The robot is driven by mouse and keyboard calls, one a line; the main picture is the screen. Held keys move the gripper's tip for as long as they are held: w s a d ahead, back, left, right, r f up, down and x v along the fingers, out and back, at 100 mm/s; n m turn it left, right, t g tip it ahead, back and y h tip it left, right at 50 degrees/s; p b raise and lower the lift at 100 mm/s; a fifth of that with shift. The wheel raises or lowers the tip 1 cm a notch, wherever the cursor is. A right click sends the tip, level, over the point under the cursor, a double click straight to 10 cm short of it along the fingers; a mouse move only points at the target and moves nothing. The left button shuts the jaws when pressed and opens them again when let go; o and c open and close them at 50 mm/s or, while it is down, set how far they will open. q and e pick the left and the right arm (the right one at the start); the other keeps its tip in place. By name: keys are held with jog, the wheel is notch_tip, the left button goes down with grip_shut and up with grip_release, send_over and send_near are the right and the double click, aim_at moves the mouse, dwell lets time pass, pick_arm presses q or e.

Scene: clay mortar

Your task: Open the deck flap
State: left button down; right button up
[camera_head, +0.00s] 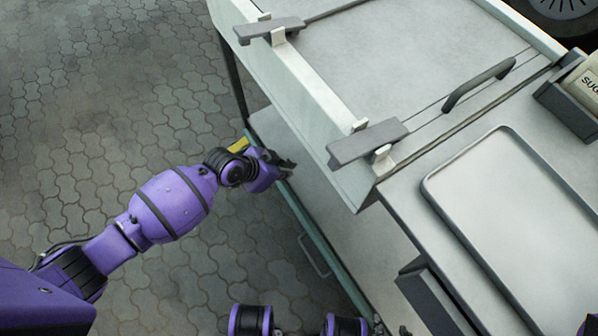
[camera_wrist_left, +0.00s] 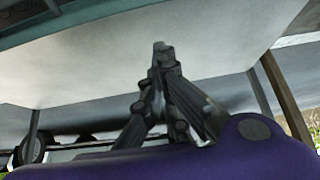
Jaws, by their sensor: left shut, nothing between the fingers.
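The deck flap looks to be the flat pale grey panel (camera_head: 400,60) on top of the cart, lying level with the deck around it. A dark bar handle (camera_head: 480,85) stands up near its right edge. Two grey latch levers, one at the far end (camera_head: 268,30) and one nearer (camera_head: 367,141), sit on pale brackets along the left edge. My left gripper (camera_head: 286,166) is low beside the cart's left side, below deck height and apart from the levers and handle. Its fingers (camera_wrist_left: 162,50) are together and empty in the left wrist view. My right gripper is not visible.
A shallow grey tray (camera_head: 440,195) lies on the deck at right. A dark holder with a sugar packet (camera_head: 588,85) stands beyond it. The cart's lower shelf (camera_head: 310,210) is beside my left gripper. Paved floor (camera_head: 90,100) is open at left.

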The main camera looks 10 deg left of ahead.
pick_arm(q)
notch_tip(320, 180, down, 9)
jog(key=w+d+b, duration=0.1)
jog(key=b, duration=0.3)
jog(key=shift+w+d, duration=0.3)
jog(key=shift+d, duration=0.05)
dwell(0.3)
